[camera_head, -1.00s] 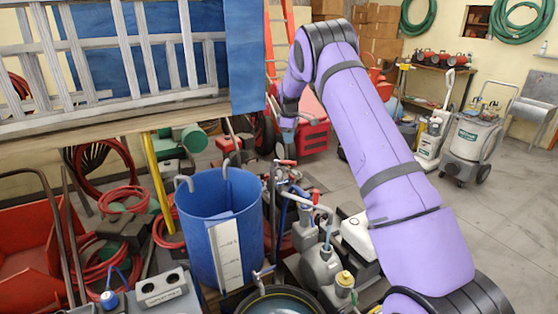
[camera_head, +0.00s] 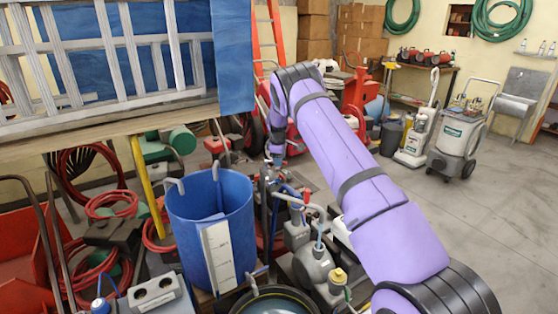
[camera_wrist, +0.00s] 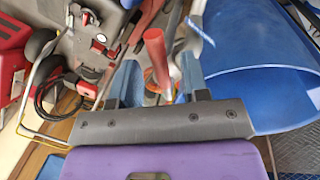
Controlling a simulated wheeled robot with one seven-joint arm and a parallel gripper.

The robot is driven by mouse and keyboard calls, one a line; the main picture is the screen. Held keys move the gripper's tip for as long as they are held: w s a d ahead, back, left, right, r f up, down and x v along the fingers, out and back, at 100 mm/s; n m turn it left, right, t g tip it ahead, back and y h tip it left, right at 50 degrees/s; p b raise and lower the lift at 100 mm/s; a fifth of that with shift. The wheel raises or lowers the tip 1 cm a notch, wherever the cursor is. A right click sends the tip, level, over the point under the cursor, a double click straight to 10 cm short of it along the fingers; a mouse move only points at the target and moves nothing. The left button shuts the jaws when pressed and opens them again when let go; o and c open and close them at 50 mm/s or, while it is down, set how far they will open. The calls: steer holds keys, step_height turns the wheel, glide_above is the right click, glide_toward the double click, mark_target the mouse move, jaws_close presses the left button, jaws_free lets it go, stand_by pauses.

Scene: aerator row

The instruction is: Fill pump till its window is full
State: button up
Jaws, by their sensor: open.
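A grey pump (camera_head: 315,268) with a yellow cap (camera_head: 338,276) stands low, right of the blue barrel; no window on it can be made out. A red-handled lever (camera_head: 306,196) sits on the pipework above it. My gripper (camera_head: 275,158) hangs above and behind this pipework, its fingers small and partly hidden in the head view. In the wrist view my gripper (camera_wrist: 160,85) is open, its two fingers apart. A red rod-like handle (camera_wrist: 156,52) shows between them, apparently beyond the fingertips; I cannot tell whether they touch it.
The open blue barrel (camera_head: 195,243) with a white gauge strip (camera_head: 218,256) stands beside the pump; its side also shows in the wrist view (camera_wrist: 262,95). A round dark-rimmed basin (camera_head: 240,304) is in front. Red hoses (camera_head: 108,205) crowd the left.

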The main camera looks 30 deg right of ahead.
steer(key=shift+f, duration=0.2)
jaws_close()
steer(key=shift+d, duration=0.1)
steer(key=shift+w+d+n+t+y, duration=0.1)
steer(key=shift+w+d+n+y, duration=0.2)
steer(key=shift+w+n, duration=0.8)
steer(key=shift+w+d+n+t+y, duration=0.1)
steer(key=shift+w+d+n+y, duration=0.15)
steer(key=shift+n, duration=1.65)
steer(key=shift+w+d+n+t+y, duration=0.1)
steer(key=shift+w+d+n+y, duration=0.2)
steer(key=shift+w+n, duration=0.8)
steer(key=shift+s+n, duration=0.4)
steer(key=shift+n, duration=0.1)
